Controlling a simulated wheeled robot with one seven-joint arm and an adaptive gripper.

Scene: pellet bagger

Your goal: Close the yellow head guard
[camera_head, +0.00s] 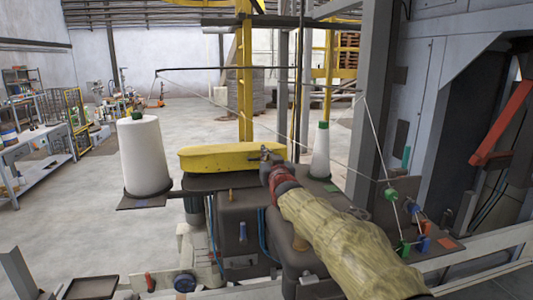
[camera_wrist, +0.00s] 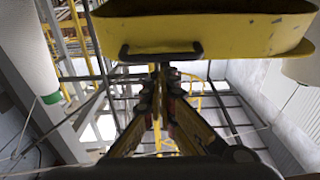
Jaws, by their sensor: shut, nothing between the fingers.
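The yellow head guard (camera_head: 222,158) is a long, rounded cover lying roughly level over the dark machine head (camera_head: 237,207) in the head view. Whether it is fully seated cannot be told. In the wrist view the guard (camera_wrist: 225,32) fills the top, with a black bar handle (camera_wrist: 133,57) on its near face. My gripper (camera_head: 265,152) is at the guard's right end. In the wrist view my gripper (camera_wrist: 158,72) has its fingertips together just below or at the handle, with nothing between them. Whether the tips touch the handle is unclear.
A white thread cone (camera_head: 145,155) stands left of the guard, and a smaller cone (camera_head: 320,152) stands to the right. Thin threads run overhead and down to coloured guides (camera_head: 391,195). A grey post (camera_head: 372,90) rises at the right. Open floor lies behind.

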